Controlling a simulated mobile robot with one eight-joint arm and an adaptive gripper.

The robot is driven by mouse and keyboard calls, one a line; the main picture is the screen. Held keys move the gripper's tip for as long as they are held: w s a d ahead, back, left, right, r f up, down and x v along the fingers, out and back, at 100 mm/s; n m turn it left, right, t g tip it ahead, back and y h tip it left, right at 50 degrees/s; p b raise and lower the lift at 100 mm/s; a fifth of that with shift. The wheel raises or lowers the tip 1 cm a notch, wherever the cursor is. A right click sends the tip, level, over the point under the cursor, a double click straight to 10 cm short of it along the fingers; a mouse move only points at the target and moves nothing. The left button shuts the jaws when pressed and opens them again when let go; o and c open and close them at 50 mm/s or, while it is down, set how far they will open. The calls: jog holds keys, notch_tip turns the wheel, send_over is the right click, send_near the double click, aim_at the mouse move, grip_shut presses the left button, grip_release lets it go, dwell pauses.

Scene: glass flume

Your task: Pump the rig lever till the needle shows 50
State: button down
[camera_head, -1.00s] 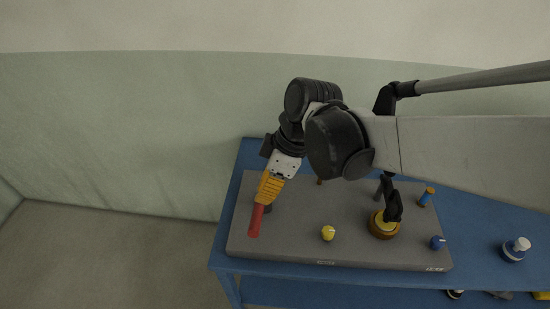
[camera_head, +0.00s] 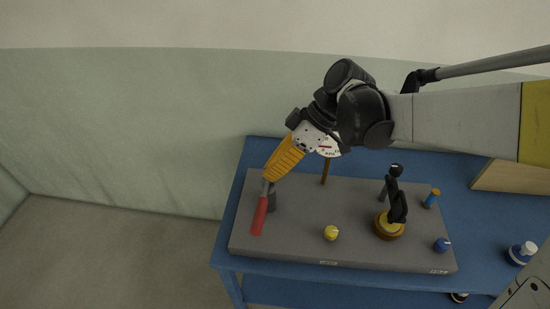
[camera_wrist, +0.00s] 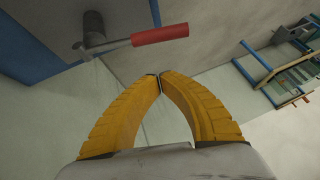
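The rig lever has a red handle (camera_head: 259,215) and a grey shaft, and stands at the left of the grey rig board (camera_head: 300,225). In the wrist view the red handle (camera_wrist: 160,34) lies above the fingertips, apart from them in the picture, with its shaft running left to a dark round pivot. My gripper (camera_head: 268,181) has orange fingers, just above the lever in the head view. In the wrist view its fingertips (camera_wrist: 160,82) meet with nothing between them. A white gauge dial (camera_head: 328,148) with a red needle is partly hidden by my wrist; its reading is too small to tell.
The board lies on a blue table (camera_head: 229,255). A wooden block (camera_head: 512,177) lies at the right.

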jog(key=b, duration=0.2)
send_over(260, 207)
jog(key=w, duration=0.1)
jog(key=f, duration=0.5)
jog(key=shift+a, duration=0.3)
jog(key=f, duration=0.1)
jog(key=s+f, duration=0.1)
jog(key=f, duration=0.1)
jog(key=shift+d+f+b, duration=0.15)
jog(key=shift+b, duration=0.15)
jog(key=shift+d+f, duration=0.1)
jog(key=shift+f, duration=0.25)
jog(key=shift+s, duration=0.1)
